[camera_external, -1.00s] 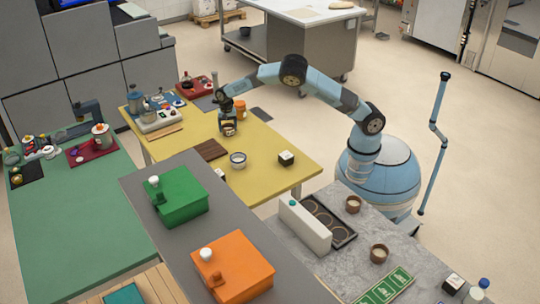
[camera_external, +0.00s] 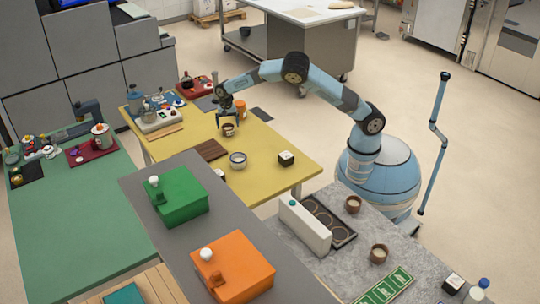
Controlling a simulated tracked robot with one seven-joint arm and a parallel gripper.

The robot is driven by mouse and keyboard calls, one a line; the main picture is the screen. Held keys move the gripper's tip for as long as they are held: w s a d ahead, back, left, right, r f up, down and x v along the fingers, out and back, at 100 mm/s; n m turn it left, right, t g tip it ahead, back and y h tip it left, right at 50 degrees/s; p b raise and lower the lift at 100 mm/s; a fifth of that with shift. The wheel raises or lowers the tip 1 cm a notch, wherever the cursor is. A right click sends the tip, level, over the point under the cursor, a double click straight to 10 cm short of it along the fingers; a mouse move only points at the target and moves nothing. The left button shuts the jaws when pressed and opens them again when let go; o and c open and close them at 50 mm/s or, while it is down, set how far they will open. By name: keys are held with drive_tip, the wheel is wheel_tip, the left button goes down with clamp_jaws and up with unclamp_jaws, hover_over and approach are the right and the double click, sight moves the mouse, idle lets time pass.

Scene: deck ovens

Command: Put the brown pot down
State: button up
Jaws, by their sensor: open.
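The brown pot (camera_external: 228,130) is small and round with a pale inside. It stands upright on the yellow table (camera_external: 268,150), near its far right part. My gripper (camera_external: 227,118) is just above the pot with its fingers spread apart. The fingertips are close to the pot's rim; whether they touch it I cannot tell at this size.
A brown board (camera_external: 211,150), a silver bowl (camera_external: 238,160) and a white-and-black cube (camera_external: 286,158) stand nearer on the yellow table. An orange jar (camera_external: 240,109) is right behind the pot. A grey machine (camera_external: 158,117) stands at the table's left end.

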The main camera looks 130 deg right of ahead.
sight(228, 126)
wheel_tip(228, 126, up, 10)
drive_tip(key=s+a+r+n+t, duration=0.15)
drive_tip(key=a+r+n, duration=0.35)
drive_tip(key=a, duration=0.6)
drive_tip(key=s+a+r+n+t+y, duration=0.1)
drive_tip(key=s+a+r+n, duration=0.15)
drive_tip(key=a+r, duration=0.6)
drive_tip(key=s+a+r+n+t, duration=0.1)
drive_tip(key=s+a+r+n, duration=0.25)
drive_tip(key=a, duration=0.85)
drive_tip(key=s+a+r+n+t+h, duration=0.1)
drive_tip(key=s+a+n+t, duration=0.1)
drive_tip(key=s+a+n, duration=1)
drive_tip(key=s+a, duration=0.8)
drive_tip(key=s, duration=0.1)
drive_tip(key=shift+a+r, duration=0.15)
drive_tip(key=shift+a, duration=0.15)
